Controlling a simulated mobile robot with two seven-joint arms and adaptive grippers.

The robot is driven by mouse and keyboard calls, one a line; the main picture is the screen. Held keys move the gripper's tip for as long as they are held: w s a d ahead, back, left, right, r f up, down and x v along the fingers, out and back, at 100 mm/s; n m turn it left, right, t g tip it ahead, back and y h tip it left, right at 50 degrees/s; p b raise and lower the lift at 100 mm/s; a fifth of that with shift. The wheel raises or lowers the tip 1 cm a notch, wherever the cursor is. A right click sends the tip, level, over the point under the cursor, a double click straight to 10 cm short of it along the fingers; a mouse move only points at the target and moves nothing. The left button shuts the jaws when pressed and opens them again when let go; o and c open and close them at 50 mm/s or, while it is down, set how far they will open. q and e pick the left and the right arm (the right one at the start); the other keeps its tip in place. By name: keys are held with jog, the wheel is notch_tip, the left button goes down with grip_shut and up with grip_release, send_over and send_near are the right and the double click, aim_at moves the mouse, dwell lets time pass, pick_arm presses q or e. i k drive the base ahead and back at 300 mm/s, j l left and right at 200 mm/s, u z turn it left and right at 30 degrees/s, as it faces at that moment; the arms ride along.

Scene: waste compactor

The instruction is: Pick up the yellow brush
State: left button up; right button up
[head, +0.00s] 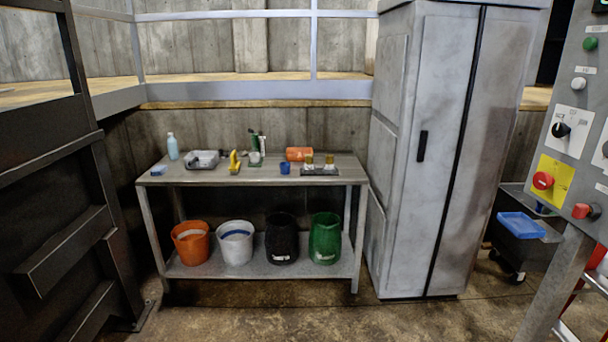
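A small yellow object (234,162), which looks like the yellow brush, rests on the top of the grey metal table (215,177). It lies left of the table's middle, between a grey tray (203,159) and a dark item with green and white parts (256,150). Its bristles are too small to make out. Neither of my grippers shows in the head view.
The table also bears a light blue bottle (173,147), a blue cup (285,168) and an orange container (299,154). Several buckets (191,243) stand on its lower shelf. A tall grey cabinet (412,230) stands right; a control panel (570,130) is nearer. The floor in front is clear.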

aim_at(234, 168)
jog(key=i, duration=1.5)
jog(key=i+u, duration=0.1)
jog(key=i, duration=0.6)
jog(key=i+l+u, duration=0.15)
jog(key=i, duration=0.55)
